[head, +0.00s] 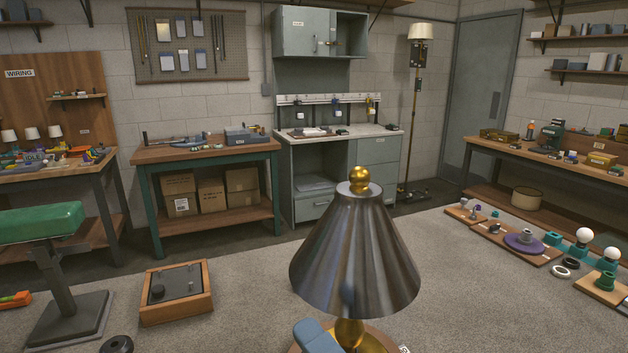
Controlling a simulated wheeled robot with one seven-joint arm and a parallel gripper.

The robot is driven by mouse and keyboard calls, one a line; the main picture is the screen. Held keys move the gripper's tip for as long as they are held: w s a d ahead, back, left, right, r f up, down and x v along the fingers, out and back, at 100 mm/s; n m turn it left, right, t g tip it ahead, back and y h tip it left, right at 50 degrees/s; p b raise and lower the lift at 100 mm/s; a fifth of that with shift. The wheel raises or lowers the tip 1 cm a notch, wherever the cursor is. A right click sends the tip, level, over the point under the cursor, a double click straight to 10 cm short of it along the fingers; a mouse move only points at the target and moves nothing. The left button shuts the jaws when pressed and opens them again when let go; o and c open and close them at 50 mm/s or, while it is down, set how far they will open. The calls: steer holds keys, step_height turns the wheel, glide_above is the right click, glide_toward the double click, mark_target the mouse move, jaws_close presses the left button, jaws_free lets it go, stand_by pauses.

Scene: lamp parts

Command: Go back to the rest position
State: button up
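A lamp stands upright close in front of me in the head view. It has a dark metal cone shade (356,255), a brass ball finial (359,180) on top and a brass ball stem (349,333) below. Its wooden-looking base (385,341) is cut by the bottom edge. A blue-grey rounded piece (318,336) shows in front of the base at the bottom edge; I cannot tell what it belongs to. I cannot make out my gripper in this view.
A grey work surface (240,300) spreads around the lamp. A wooden box with a dark top (177,290) and a green-topped stand (50,220) are at left. Trays with lamp parts (515,240) and white bulbs (584,235) are at right. The surface between is clear.

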steer(key=s+d+f+n+h, duration=0.2)
steer(key=s+d+f+h, duration=0.6)
steer(key=s+d+f, duration=0.45)
steer(key=s+d+r+n+h, duration=0.1)
steer(key=s+d+n, duration=0.3)
steer(key=s, duration=0.4)
steer(key=s+d+r+n+h, duration=0.1)
steer(key=s+d+n, duration=0.3)
steer(key=s, duration=0.5)
steer(key=shift+s+d+g, duration=0.15)
steer(key=shift+d+g, duration=0.15)
